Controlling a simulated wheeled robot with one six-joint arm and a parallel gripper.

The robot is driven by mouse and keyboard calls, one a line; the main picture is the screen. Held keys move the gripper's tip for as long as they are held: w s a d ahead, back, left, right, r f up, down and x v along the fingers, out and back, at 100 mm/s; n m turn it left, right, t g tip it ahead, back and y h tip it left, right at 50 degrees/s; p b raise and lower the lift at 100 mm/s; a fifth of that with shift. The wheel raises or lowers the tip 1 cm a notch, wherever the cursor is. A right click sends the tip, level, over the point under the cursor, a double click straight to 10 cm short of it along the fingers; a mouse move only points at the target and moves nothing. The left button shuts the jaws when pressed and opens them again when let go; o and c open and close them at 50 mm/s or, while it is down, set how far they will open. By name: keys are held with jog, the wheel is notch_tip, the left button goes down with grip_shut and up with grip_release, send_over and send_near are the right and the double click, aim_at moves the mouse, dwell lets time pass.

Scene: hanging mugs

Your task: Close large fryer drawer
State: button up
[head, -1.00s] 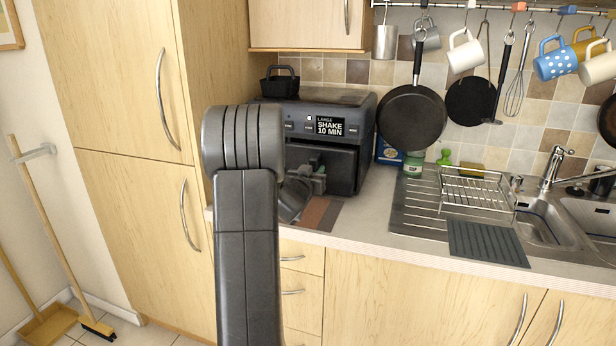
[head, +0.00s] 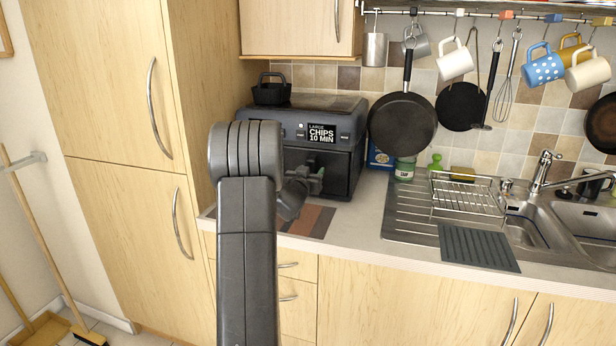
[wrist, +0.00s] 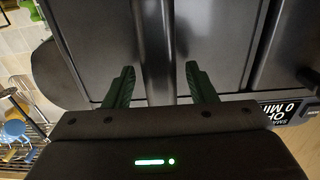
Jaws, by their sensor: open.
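The fryer (head: 290,112) is a dark two-drawer unit on the counter against the back wall. Its display (head: 322,132) reads LARGE CHIPS 10 MIN. The large drawer front (head: 345,172) looks about flush with the body, though my arm hides part of it. My gripper (head: 314,181) is in front of it, partly hidden behind my arm. In the wrist view my gripper (wrist: 158,78) is open, with its green fingers on either side of a vertical dark handle (wrist: 153,45) on the black front. I cannot tell whether the fingers touch it.
A hanging frying pan (head: 402,124), a green-lidded jar (head: 404,170) and a drying rack (head: 466,195) are to the right.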

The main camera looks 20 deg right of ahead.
jog(key=b+v, duration=0.2)
jog(key=v, duration=1.1)
jog(key=shift+s+a, duration=0.25)
jog(key=shift+s, duration=0.05)
jog(key=shift+w, duration=0.1)
jog(key=p+x, duration=0.2)
jog(key=x, duration=1.1)
jog(key=shift+w+d, duration=0.2)
jog(key=shift+v, duration=0.9)
